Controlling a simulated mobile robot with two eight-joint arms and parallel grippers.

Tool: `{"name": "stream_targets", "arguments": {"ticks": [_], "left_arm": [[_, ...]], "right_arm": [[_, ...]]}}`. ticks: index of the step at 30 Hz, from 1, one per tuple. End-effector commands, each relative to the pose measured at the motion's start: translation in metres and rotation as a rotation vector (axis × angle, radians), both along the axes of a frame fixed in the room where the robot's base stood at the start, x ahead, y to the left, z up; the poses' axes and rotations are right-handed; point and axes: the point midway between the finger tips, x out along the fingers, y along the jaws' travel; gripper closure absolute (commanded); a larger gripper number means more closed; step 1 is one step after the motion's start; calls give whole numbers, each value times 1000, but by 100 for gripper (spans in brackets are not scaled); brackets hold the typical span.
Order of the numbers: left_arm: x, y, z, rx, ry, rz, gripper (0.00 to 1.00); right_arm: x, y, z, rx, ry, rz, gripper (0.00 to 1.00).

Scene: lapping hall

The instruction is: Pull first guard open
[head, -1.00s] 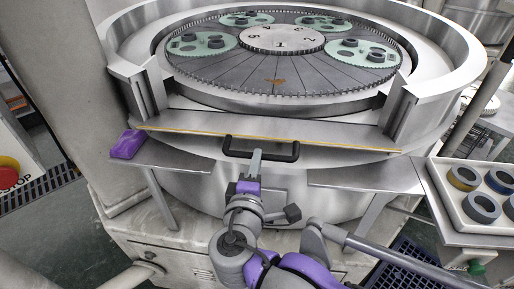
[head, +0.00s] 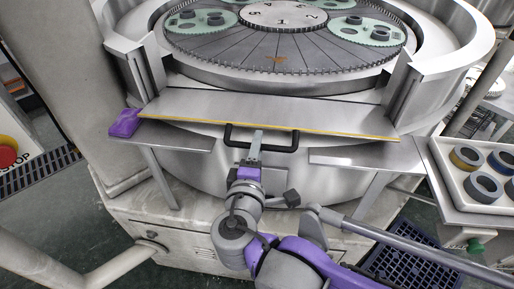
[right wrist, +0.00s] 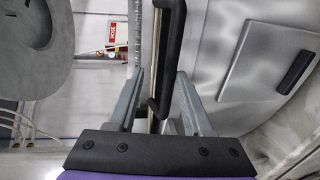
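The first guard (head: 270,110) is a flat grey metal panel with a yellow line along its front edge, across the front opening of the lapping machine. It lies tilted outward from the machine's rim. Its black bar handle (head: 262,148) is at the front middle. In the right wrist view the black handle (right wrist: 170,50) runs between the two grey fingers; the exact contact on the left finger is hard to see. My left gripper is not in view.
The round plate (head: 275,65) with green carriers lies behind the guard. A white tray (head: 448,178) of rings stands at the right. A purple object (head: 125,122) sits on the left ledge. A red stop button (head: 6,156) is at the far left.

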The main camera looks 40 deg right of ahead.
Motion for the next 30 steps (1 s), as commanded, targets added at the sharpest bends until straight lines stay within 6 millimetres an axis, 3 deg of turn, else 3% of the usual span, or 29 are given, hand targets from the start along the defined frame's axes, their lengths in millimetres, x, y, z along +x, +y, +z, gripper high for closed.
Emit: {"name": "stream_targets", "arguments": {"ticks": [14,30], "left_arm": [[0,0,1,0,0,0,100],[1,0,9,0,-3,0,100]], "right_arm": [[-5,7,1,1,0,5,50],[-56,57,11,3,0,8,50]]}}
